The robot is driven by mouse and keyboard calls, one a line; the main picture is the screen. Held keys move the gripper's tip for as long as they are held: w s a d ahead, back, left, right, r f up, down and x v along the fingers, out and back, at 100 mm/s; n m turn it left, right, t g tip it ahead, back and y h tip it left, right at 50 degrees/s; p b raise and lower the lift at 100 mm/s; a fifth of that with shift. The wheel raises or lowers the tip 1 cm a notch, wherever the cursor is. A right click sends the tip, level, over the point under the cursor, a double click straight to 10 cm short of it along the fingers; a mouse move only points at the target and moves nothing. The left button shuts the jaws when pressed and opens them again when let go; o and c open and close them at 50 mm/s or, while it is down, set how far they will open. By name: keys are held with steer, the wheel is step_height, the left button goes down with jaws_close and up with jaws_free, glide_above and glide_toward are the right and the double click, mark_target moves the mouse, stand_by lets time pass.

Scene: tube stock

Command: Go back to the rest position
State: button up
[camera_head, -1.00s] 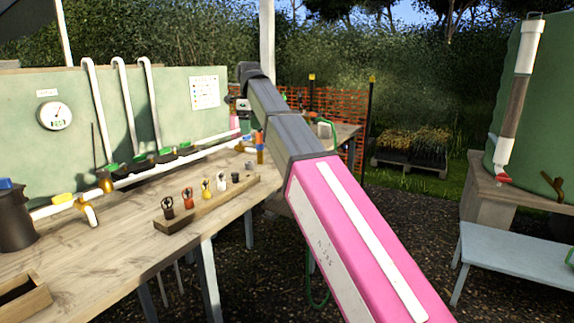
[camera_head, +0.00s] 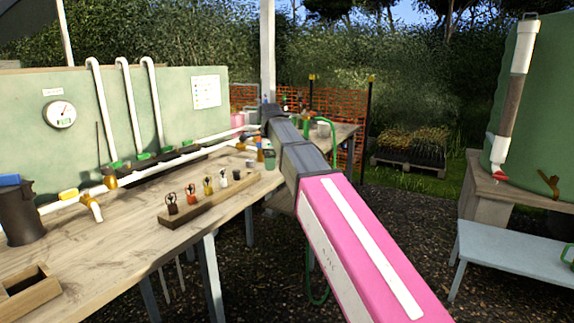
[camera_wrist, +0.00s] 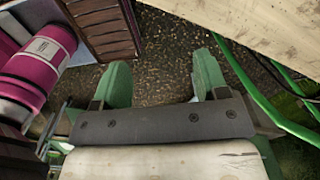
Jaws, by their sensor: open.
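My gripper (camera_wrist: 162,82) shows in the wrist view as two green fingers, spread well apart with nothing between them. Dark gravel ground lies beyond the fingertips. In the head view my pink and grey arm reaches forward past the right end of the wooden workbench (camera_head: 108,232), and I cannot make out the fingers clearly there.
A rack (camera_head: 215,205) with several small coloured pieces stands near the bench's front edge. A dark bucket (camera_head: 17,218) and a wooden tray (camera_head: 30,298) are at the left. A grey-blue low bench (camera_head: 515,255) stands right. Gravel between is clear.

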steer(key=s+d+f+n, duration=0.2)
steer(key=d+f+n, duration=0.45)
steer(key=f, duration=0.85)
steer(key=s+d+f+n, duration=0.5)
steer(key=s+d+f, duration=0.3)
steer(key=f, duration=0.4)
steer(key=s+d+f+n, duration=0.6)
steer(key=s+d+f, duration=0.2)
steer(key=d+f, duration=0.2)
step_height(320, 180, down, 2)
steer(key=shift+s+d+f, duration=0.15)
steer(key=shift+s+d, duration=0.05)
steer(key=shift+c, duration=0.3)
